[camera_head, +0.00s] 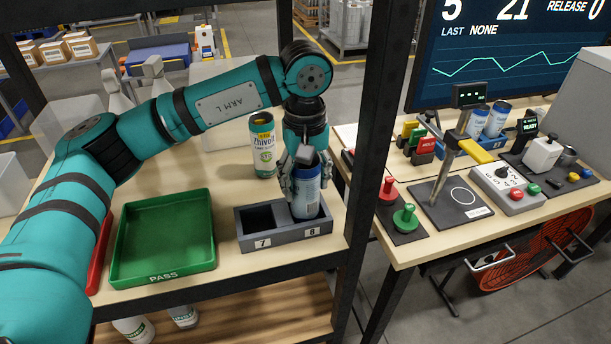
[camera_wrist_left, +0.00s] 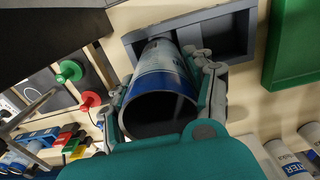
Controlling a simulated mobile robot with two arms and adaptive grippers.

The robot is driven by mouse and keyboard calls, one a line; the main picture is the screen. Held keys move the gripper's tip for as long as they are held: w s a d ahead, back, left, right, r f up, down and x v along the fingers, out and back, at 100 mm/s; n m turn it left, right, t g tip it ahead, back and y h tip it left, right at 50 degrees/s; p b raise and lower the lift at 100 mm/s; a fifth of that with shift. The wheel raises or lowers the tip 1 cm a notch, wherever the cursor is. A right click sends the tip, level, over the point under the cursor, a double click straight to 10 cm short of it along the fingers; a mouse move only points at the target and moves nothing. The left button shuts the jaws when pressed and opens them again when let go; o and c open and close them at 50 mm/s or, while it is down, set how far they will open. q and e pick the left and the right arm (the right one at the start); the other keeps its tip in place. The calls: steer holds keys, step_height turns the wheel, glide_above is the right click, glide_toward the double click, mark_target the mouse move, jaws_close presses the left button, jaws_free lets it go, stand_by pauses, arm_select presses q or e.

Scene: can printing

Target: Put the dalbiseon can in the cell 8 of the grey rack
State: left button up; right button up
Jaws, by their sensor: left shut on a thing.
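My left gripper (camera_head: 306,178) is shut on a blue and white can (camera_head: 306,198), with fingers on both sides of it. The name on the can is not readable. The can is close to upright, with its lower end in cell 8 of the grey rack (camera_head: 285,238); whether it touches the floor of the cell is hidden. Cell 7, to the left, is empty. In the left wrist view, the can (camera_wrist_left: 160,78) is between the fingers (camera_wrist_left: 165,98), with its far end at the rack (camera_wrist_left: 218,34). My right gripper is not in view.
A green PASS tray (camera_head: 163,277) lies left of the rack, with a red tray edge (camera_head: 100,255) beside it. A dark post (camera_head: 369,140) rises close on the right.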

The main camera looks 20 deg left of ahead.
arm_select(q)
steer(key=shift+f, duration=0.2)
steer(key=o, duration=0.8)
steer(key=shift+c, duration=0.2)
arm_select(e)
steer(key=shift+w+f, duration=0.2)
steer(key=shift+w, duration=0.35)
arm_select(q)
steer(key=shift+r, duration=0.2)
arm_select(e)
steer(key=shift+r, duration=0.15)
arm_select(q)
step_height(320, 180, up, 7)
steer(key=shift+f+b, duration=0.15)
steer(key=shift+b, duration=0.9)
steer(key=shift+r, duration=0.45)
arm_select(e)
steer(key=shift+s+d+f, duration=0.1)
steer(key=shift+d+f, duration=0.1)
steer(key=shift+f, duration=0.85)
